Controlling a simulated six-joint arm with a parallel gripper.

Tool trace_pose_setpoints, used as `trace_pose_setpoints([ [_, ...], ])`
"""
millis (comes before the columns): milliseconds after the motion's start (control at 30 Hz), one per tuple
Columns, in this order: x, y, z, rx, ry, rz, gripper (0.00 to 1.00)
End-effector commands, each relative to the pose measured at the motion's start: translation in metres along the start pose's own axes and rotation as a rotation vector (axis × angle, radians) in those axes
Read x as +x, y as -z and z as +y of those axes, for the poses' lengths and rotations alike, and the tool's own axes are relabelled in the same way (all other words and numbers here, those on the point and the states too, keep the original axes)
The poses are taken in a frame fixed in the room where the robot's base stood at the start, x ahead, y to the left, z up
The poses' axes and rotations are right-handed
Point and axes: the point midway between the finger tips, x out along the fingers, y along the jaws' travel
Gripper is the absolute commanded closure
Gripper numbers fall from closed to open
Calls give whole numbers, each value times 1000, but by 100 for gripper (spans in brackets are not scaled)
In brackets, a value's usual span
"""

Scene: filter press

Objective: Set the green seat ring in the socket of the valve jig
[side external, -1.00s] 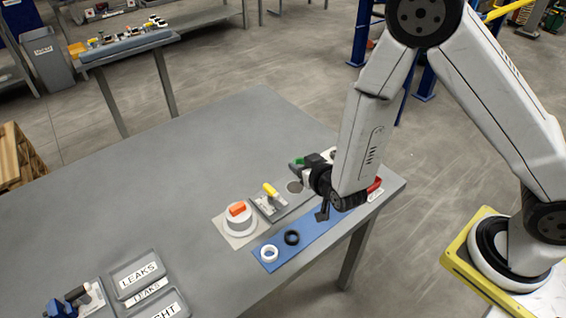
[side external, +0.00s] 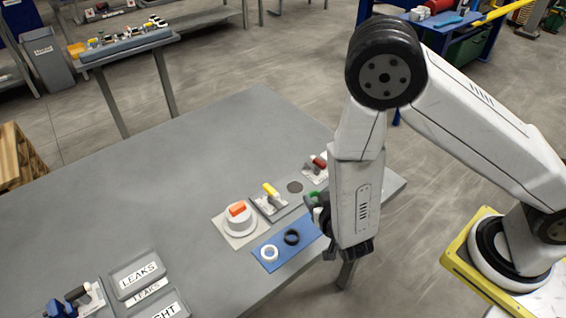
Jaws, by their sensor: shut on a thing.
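My gripper (side external: 318,206) is at the right part of the grey table, over the right end of the blue mat. It is shut on the green seat ring (side external: 312,197), which is seen small and partly hidden by the gripper and my arm. The ring appears to be held above the surface, apart from the fixtures; its exact height cannot be told. Up and left of the ring is a grey plate with a dark round spot (side external: 294,187), which may be the socket of the valve jig; I cannot tell for certain.
A white ring (side external: 269,254) and a black ring (side external: 291,237) lie on the blue mat (side external: 283,257). Nearby are a yellow-handled fixture (side external: 270,191), a red-handled fixture (side external: 317,162) and a white round part with an orange top (side external: 238,211).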

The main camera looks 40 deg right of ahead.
Motion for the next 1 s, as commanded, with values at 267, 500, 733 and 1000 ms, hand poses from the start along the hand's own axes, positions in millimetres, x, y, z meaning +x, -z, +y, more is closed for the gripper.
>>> trace_pose_setpoints([
  [267,6,-16,0,-1,0,-2,100],
  [500,16,-39,0,-2,0,-1,100],
  [733,22,-52,0,-1,1,-1,100],
  [1000,23,-54,0,0,1,0,100],
])
